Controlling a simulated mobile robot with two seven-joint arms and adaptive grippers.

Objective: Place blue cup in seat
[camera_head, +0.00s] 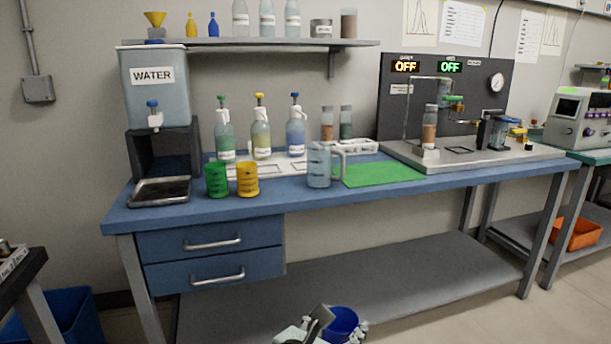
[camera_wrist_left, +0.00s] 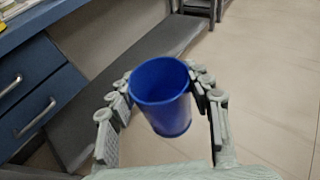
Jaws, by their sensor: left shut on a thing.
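The blue cup (camera_head: 342,322) is low at the bottom of the head view, in front of the bench. My left gripper (camera_head: 335,330) is shut around it. In the left wrist view the blue cup (camera_wrist_left: 165,105) is open-topped and slightly tilted, between the fingers of the left gripper (camera_wrist_left: 160,85). A white plate (camera_head: 283,177) with dark square outlines, possibly the seats, lies on the blue bench. A green cup (camera_head: 217,180) and a yellow cup (camera_head: 247,180) stand at its front edge. My right gripper is not in view.
The blue bench (camera_head: 300,200) has drawers and a low grey shelf (camera_head: 350,285). A clear jug (camera_head: 319,165) stands near the plate's right end, beside a green mat (camera_head: 383,174). Three bottles (camera_head: 261,135) stand behind the plate. A water tank (camera_head: 155,90) and tray (camera_head: 162,190) are at left.

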